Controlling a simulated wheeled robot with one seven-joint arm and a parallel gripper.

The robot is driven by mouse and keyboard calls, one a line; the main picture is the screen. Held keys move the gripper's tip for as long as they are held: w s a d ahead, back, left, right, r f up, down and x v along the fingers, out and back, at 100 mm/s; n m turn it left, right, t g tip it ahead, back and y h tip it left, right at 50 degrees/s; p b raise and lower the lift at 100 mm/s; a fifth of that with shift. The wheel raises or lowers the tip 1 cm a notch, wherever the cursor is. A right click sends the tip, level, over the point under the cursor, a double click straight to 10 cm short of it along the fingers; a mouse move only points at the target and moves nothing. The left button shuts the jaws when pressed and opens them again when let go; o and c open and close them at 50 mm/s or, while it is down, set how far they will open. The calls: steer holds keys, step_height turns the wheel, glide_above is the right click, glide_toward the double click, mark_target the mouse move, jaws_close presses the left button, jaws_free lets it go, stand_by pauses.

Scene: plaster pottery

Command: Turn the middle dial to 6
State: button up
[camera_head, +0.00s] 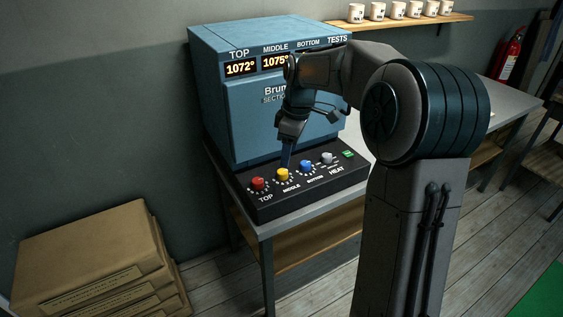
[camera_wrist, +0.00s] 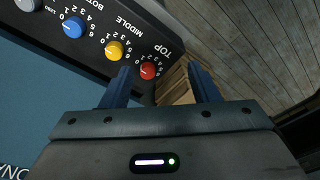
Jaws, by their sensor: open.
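The yellow middle dial (camera_head: 283,174) sits on the black control panel (camera_head: 262,208), between the red top dial (camera_head: 258,184) and the blue bottom dial (camera_head: 306,167). In the wrist view the yellow dial (camera_wrist: 114,50) has a ring of white numbers, and its pointer setting is too small to read. My gripper (camera_head: 287,158) points down just above the yellow dial. In the wrist view my gripper (camera_wrist: 160,80) is open and empty; the yellow dial lies left of both fingers, and the red dial (camera_wrist: 149,70) shows between them.
Stacked bags (camera_head: 95,250) lie at left.

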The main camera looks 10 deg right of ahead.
mark_target(283, 171)
steer(key=w+d+f+n+y, duration=0.3)
steer(key=w+d+n, duration=0.25)
steer(key=w, duration=0.45)
steer(key=shift+m, duration=0.35)
steer(key=p+x, duration=0.2)
steer(key=x, duration=1.1)
steer(key=shift+w+d+f, duration=0.1)
steer(key=shift+w+f, duration=0.05)
steer(key=shift+f, duration=0.05)
steer(key=c, duration=1)
